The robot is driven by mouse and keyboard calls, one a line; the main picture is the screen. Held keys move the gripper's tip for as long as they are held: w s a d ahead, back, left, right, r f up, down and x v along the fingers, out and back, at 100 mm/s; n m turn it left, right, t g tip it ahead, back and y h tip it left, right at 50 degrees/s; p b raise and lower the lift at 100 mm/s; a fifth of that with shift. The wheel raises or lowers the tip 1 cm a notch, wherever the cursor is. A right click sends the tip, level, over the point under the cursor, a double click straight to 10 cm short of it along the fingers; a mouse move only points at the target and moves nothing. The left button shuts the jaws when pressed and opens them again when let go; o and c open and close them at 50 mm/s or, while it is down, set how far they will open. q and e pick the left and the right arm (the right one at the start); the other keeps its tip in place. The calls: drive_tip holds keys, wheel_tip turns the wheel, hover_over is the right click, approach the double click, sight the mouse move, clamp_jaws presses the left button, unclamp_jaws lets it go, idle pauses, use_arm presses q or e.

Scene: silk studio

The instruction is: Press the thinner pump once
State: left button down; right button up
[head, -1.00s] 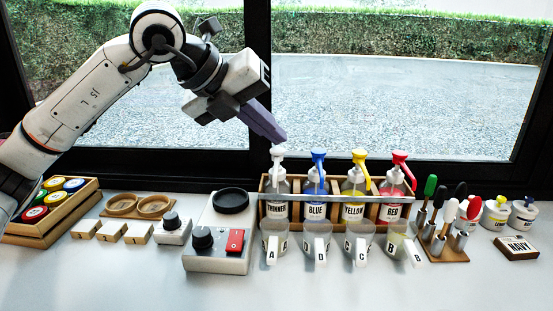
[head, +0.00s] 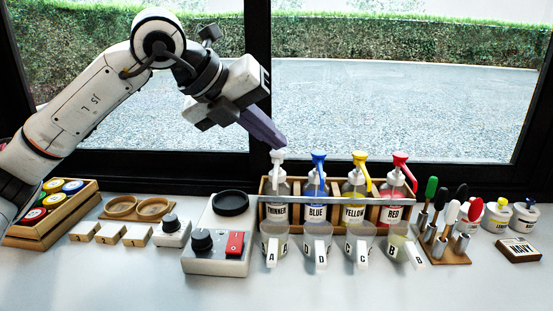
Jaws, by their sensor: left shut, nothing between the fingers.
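The thinner bottle (head: 277,205) stands at the left end of a wooden rack (head: 262,213), labelled THINNER, with a white pump head (head: 278,157) on top. My left gripper (head: 281,143) is shut and empty. Its fingertips point down and right, at or just above the white pump head; I cannot tell whether they touch it. My right gripper is not in view.
Blue (head: 318,188), yellow (head: 354,190) and red (head: 397,190) pump bottles share the rack. Cups with lettered handles (head: 317,240) stand in front. A device with a red switch (head: 235,243) is at left. The front of the table is clear.

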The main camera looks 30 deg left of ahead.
sight(272, 156)
use_arm(q)
drive_tip(key=shift+f+b, duration=0.4)
drive_tip(key=shift+f, duration=0.2)
drive_tip(key=shift+r, duration=0.15)
drive_tip(key=shift+r+p, duration=1.05)
drive_tip(key=shift+r, duration=0.15)
wheel_tip(272, 156, up, 6)
drive_tip(key=p, duration=0.5)
idle(0.6)
